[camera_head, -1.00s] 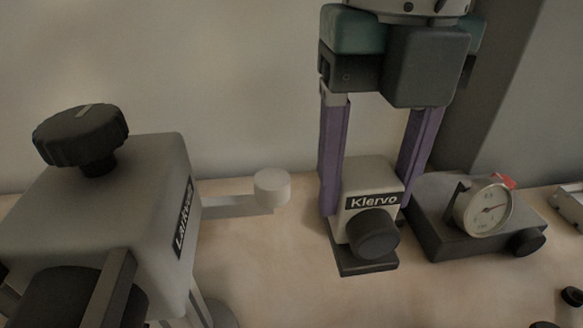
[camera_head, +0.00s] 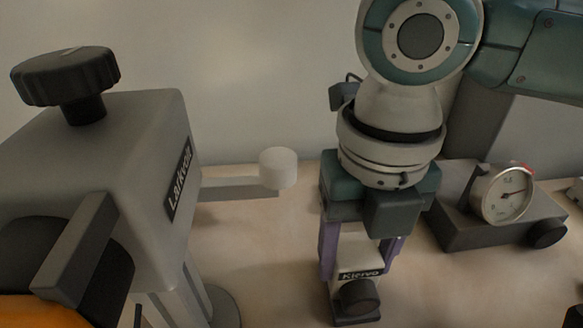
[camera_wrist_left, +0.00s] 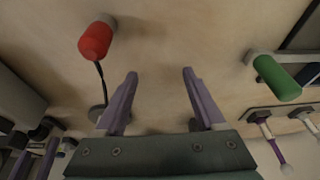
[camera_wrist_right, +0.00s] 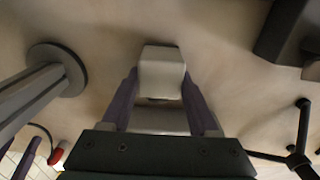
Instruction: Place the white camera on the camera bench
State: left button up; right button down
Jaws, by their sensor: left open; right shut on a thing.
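The white camera (camera_head: 358,284), a pale box labelled "Klervo" with a dark round lens and a dark foot, is upright between the purple fingers of my right gripper (camera_head: 358,256), which is shut on it. Its pale top also shows in the right wrist view (camera_wrist_right: 162,70), between the fingers (camera_wrist_right: 160,88). Whether its foot touches anything is hard to tell. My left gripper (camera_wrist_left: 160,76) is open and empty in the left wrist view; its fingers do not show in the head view. I cannot tell which surface is the camera bench.
A grey machine (camera_head: 120,170) with a black knob and a side arm ending in a white disc (camera_head: 278,168) stands left. A dark block with a dial gauge (camera_head: 501,194) stands right. The left wrist view shows a red cylinder (camera_wrist_left: 96,41) and a green cylinder (camera_wrist_left: 277,78).

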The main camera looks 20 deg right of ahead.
aim_at(357, 254)
pick_arm(q)
jog(key=shift+a, duration=0.1)
pick_arm(e)
jog(key=shift+c, duration=0.7)
grip_release()
jog(key=shift+f, duration=0.15)
pick_arm(q)
notch_tip(357, 254, up, 3)
jog(key=p, duration=0.2)
jog(key=shift+f+p, duration=0.1)
jog(key=shift+p, duration=0.3)
pick_arm(e)
notch_tip(357, 254, up, 12)
jog(key=shift+r, duration=0.2)
